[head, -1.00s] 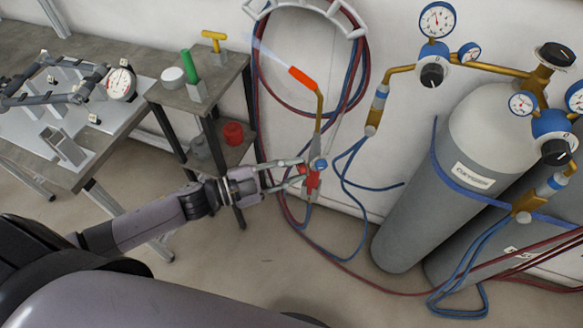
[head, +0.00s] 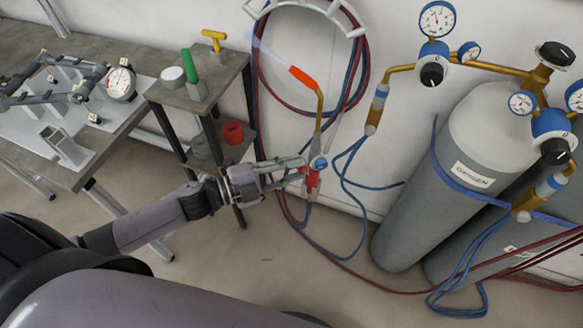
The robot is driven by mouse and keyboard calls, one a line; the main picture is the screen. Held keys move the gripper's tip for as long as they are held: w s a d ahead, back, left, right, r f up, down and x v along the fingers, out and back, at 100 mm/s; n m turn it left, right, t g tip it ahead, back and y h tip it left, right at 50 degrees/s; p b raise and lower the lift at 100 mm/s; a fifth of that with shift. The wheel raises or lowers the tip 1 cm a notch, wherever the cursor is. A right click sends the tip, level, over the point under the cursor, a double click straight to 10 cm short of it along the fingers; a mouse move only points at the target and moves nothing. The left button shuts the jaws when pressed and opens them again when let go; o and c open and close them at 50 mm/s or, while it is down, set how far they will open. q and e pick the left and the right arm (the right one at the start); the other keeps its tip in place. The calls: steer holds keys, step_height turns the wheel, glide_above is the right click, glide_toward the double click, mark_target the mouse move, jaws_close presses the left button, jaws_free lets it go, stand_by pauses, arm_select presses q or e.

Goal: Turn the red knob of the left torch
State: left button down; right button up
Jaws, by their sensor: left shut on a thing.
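A torch hangs in front of the wall, with a brass neck (head: 319,110) and a glowing orange tip (head: 302,77). A pale bluish flame (head: 268,51) points up and left from the tip. A blue knob (head: 320,163) sits on the torch's right side and a red part (head: 313,182) shows lower on its body. My left gripper (head: 303,170) reaches in from the left and is shut on the red knob at the torch's left side; its fingers mostly hide the knob. Only one torch shows. My right gripper is out of view.
Grey gas cylinders (head: 420,200) with gauges and regulators stand at right. Red and blue hoses (head: 352,75) hang coiled on the wall and run along the floor. At left are a work table (head: 75,175) with a frame jig and a small stand (head: 222,78) holding tools.

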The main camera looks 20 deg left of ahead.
arm_select(q)
steer(key=c, duration=1.4)
jaws_free()
steer(key=v, duration=1.2)
